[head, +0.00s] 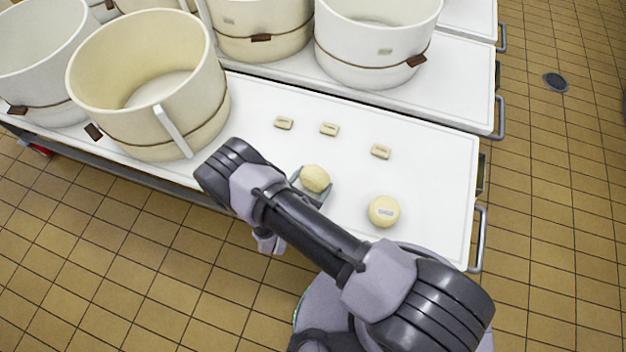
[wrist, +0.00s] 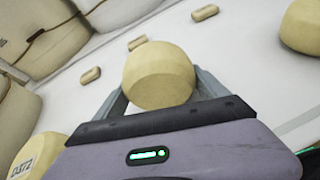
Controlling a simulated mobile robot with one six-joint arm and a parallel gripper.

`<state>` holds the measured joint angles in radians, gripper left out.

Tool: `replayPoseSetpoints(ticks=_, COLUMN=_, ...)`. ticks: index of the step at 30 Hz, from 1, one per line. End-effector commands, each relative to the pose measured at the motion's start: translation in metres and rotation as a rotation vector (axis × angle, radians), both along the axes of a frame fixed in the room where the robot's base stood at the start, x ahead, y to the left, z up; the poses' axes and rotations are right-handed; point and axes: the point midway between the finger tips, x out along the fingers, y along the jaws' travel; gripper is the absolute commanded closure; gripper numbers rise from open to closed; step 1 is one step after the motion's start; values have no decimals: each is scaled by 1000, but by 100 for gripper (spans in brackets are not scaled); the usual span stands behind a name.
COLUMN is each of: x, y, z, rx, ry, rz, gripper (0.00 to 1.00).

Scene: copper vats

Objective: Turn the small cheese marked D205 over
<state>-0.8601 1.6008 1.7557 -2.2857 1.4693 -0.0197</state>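A small pale yellow cheese (head: 315,178) is between the fingers of my gripper (wrist: 160,97), over the front part of the white table. In the wrist view this cheese (wrist: 158,72) fills the space between the fingers, which lie against its two sides. No marking shows on it. A second cheese (head: 383,211) with a label sits to its right on the table. In the wrist view a cheese (wrist: 302,24) is at the upper right, and a labelled one (wrist: 33,155) at the lower left seems to read D372. I cannot read D205 anywhere.
Three small pale blocks (head: 329,129) lie in a row behind the cheeses on the white table (head: 430,150). A large cream vat (head: 150,90) with a handle stands at the left. More vats (head: 375,45) stand behind.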

Motion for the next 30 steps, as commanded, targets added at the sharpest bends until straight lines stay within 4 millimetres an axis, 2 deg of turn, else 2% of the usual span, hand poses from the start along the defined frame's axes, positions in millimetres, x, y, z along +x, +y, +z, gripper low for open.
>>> replayPoseSetpoints(ticks=1, x=0, y=0, z=0, rx=0, ry=-1, rz=-1, gripper=9)
replayPoseSetpoints(ticks=3, x=0, y=0, z=0, rx=0, ry=-1, rz=-1, gripper=0)
replayPoseSetpoints(ticks=10, x=-1, y=1, z=1, rx=-1, ry=0, rz=0, gripper=0)
replayPoseSetpoints(ticks=13, x=-10, y=7, z=7, rx=0, ry=1, rz=4, gripper=0)
replayPoseSetpoints(ticks=17, x=-34, y=21, z=20, rx=0, ry=0, rz=7, gripper=0)
replayPoseSetpoints(ticks=27, x=-116, y=65, z=58, rx=1, ry=-2, rz=5, gripper=0)
replayPoseSetpoints(ticks=30, x=-131, y=72, z=63, rx=0, ry=-1, rz=3, gripper=0)
